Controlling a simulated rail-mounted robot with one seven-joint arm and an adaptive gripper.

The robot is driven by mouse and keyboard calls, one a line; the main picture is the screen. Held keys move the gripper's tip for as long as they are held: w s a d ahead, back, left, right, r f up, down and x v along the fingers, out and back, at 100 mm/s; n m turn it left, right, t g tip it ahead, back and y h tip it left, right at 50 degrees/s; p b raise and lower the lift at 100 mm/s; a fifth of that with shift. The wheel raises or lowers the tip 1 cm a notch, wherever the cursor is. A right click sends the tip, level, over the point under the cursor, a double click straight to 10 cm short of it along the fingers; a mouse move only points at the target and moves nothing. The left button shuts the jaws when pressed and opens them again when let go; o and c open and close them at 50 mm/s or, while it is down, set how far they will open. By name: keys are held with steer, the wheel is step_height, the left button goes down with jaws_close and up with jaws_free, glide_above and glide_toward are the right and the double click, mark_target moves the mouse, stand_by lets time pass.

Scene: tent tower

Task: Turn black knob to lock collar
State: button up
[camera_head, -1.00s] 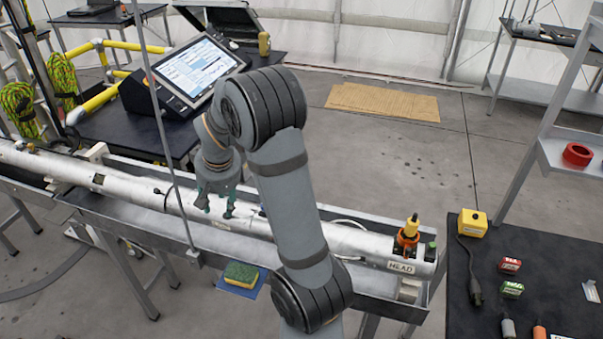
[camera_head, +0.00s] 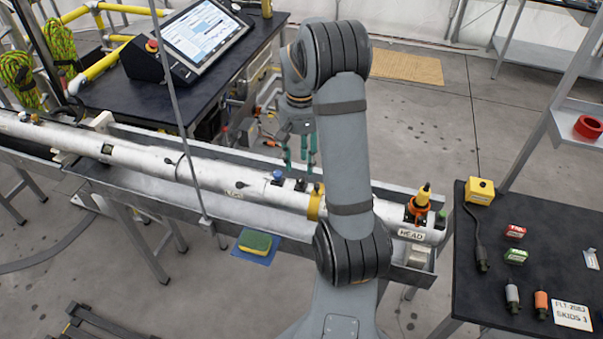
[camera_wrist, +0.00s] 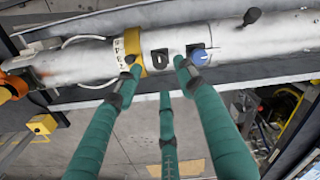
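The white tube (camera_head: 235,188) lies in its grey trough. A yellow collar (camera_head: 316,205) rings it left of the HEAD label; it also shows in the wrist view (camera_wrist: 133,46). A small black knob (camera_wrist: 160,59) sits beside the collar, between it and a blue knob (camera_wrist: 200,55). The blue knob shows in the head view too (camera_head: 278,175). My gripper (camera_head: 300,167) is over the tube near the knobs. In the wrist view, its green fingers (camera_wrist: 158,76) are open and spread to either side of the black knob, with nothing between them. I cannot tell whether they touch the tube.
A black lever-like part (camera_wrist: 252,17) stands on the tube beyond the blue knob. An orange fitting (camera_head: 418,208) is at the HEAD end. A thin grey pole (camera_head: 178,90) rises from the trough. A dark table (camera_head: 490,215) stands at right, a console (camera_head: 205,35) behind.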

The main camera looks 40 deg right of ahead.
mark_target(301, 179)
step_height(301, 179, down, 6)
steer(key=shift+r+p, duration=0.15)
steer(key=shift+p, duration=0.25)
steer(key=shift+c, duration=1.4)
jaws_close()
